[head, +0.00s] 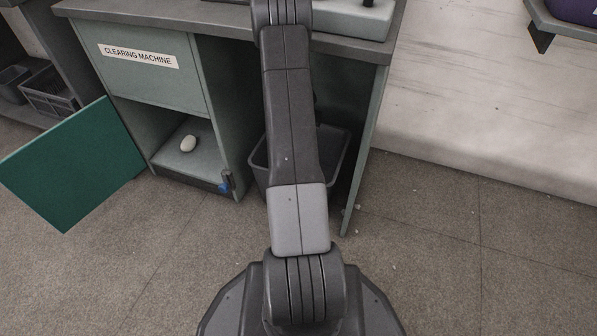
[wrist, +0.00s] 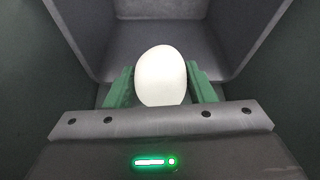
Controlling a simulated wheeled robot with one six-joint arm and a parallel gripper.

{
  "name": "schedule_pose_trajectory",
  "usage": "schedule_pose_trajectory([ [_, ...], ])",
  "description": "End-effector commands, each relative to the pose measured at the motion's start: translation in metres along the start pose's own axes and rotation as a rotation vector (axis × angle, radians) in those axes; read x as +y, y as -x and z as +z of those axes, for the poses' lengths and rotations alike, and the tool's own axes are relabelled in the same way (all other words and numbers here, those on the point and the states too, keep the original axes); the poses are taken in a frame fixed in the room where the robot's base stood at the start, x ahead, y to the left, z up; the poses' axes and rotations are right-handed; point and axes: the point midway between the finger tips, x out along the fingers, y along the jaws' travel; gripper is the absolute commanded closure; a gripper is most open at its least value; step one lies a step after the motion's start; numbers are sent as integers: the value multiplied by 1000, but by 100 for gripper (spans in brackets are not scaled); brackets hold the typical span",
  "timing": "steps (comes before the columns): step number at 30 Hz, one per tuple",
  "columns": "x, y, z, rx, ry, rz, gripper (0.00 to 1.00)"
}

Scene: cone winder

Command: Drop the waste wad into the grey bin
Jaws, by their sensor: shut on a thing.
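The waste wad (wrist: 160,78) is a smooth, white, egg-shaped lump in the wrist view. My gripper (wrist: 159,72) is shut on it, with a green finger on each side. The grey bin (wrist: 98,40) fills the back of the wrist view, and the wad is in front of its open inside. In the head view the grey bin (head: 333,165) stands on the floor in the open bay under the bench, partly hidden behind my arm. My gripper and the held wad are hidden in the head view.
A green door (head: 75,165) stands open at left. A bench side panel (head: 366,140) borders the bin bay at right. Floor at right is mostly clear, with small scraps.

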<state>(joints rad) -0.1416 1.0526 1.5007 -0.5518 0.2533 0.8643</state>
Motion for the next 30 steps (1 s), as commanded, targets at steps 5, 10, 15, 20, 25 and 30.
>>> schedule_pose_trajectory([
  [5, 0, -25, 11, -1, 0, 0, 72],
  [10, 0, -35, 15, -1, 1, 0, 72],
  [15, 0, -34, 14, 0, 1, 0, 72],
  [20, 0, -34, 14, 0, 1, 0, 39],
  [25, 0, -34, 14, 0, 1, 0, 25],
  [30, 0, -34, 14, 0, 1, 0, 25],
])
